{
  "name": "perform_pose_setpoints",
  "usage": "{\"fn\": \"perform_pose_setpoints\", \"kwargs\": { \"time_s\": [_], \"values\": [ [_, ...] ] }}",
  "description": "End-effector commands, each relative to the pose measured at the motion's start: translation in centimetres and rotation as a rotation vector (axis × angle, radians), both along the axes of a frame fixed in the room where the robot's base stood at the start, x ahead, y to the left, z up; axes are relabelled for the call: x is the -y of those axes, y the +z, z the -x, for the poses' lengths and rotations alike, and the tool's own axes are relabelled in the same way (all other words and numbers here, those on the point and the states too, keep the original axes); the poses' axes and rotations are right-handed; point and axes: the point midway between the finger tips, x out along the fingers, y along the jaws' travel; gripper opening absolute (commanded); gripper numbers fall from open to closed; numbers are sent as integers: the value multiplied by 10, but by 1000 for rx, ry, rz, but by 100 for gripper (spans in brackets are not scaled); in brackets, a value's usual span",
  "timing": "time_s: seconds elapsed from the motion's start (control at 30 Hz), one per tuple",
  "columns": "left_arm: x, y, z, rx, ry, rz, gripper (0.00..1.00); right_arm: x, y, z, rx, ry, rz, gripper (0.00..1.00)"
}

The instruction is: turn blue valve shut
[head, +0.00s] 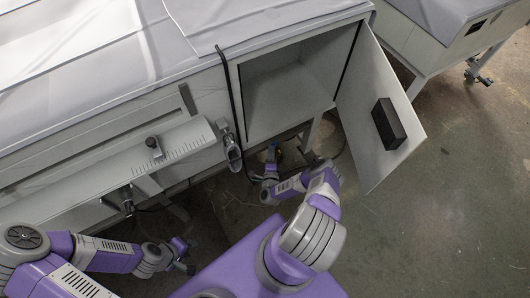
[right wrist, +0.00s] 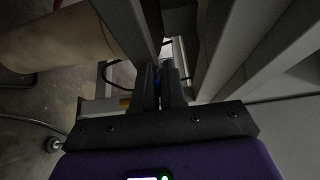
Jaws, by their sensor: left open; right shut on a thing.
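The blue valve is mostly hidden under the machine, below the open cabinet. A small dark-blue bit of the valve (right wrist: 163,73) shows between my right fingertips in the right wrist view. My right gripper (head: 271,156) reaches in under the cabinet's front edge in the head view. In the right wrist view the fingers of my right gripper (right wrist: 167,72) are close together, shut on the valve's handle, which they largely cover. My left gripper (head: 184,262) is open and empty, low in front of the machine.
The cabinet door (head: 375,115) with a black handle (head: 389,123) stands open to the right of my right arm. Metal frame legs (right wrist: 228,50) and a beige cylinder (right wrist: 65,42) crowd the right gripper. A black hose (head: 229,85) hangs by the cabinet.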

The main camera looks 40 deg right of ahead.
Motion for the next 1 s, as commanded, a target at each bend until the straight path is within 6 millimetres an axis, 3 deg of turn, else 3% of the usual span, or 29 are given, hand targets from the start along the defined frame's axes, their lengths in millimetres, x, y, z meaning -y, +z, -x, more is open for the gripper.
{"fn": "perform_pose_setpoints", "kwargs": {
  "time_s": [0.17,0.2,0.23,0.57,1.0],
  "values": [
    [0,0,0,0,0,0,43,-3,0,-1,1,6,-3,0],
    [0,0,0,0,0,0,43,-3,0,-1,1,7,-3,12],
    [0,0,0,0,0,0,43,-3,0,-1,1,7,-3,17],
    [0,1,0,0,0,0,43,-4,0,1,0,7,-1,17],
    [0,21,0,0,0,0,43,-46,1,50,-1,7,-3,17]
  ]
}}
